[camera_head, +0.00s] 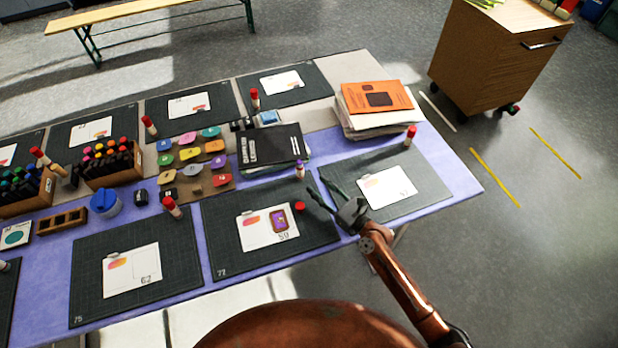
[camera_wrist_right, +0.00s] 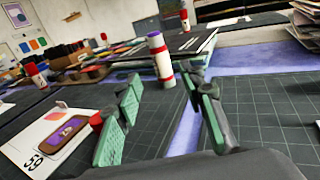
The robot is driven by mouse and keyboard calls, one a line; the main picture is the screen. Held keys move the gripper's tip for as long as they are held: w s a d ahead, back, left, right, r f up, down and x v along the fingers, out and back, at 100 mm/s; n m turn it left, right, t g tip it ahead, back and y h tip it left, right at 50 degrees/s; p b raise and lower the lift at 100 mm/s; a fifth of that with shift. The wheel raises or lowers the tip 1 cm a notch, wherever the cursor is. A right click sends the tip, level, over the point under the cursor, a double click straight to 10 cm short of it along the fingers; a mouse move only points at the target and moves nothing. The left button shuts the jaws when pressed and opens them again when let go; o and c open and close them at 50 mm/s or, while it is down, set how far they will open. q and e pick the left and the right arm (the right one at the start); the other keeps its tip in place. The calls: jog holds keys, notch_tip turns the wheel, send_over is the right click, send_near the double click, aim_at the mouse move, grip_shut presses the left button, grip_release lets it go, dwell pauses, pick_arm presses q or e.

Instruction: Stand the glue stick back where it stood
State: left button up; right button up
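An uncapped glue stick (camera_head: 300,170) with a purple top stands upright near the back right corner of a dark mat (camera_head: 222,252). In the right wrist view the glue stick (camera_wrist_right: 160,62) stands beyond the fingers, seen through the gap between them. A loose red cap (camera_head: 300,206) lies on the same mat beside a card (camera_head: 254,233) marked 59; the cap (camera_wrist_right: 97,119) is partly behind a finger in the wrist view. My right gripper (camera_head: 317,185) is open and empty, just in front of the glue stick and apart from it. My left gripper is not in view.
Another mat with a card (camera_head: 387,187) lies right of my gripper, with a red-capped glue stick (camera_head: 410,136) behind. A dark folder (camera_head: 270,144) lies behind the uncapped stick. Papers with an orange book (camera_head: 377,97) stand at back right. Coloured pieces (camera_head: 190,154) lie left.

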jog(key=shift+v, duration=1.3)
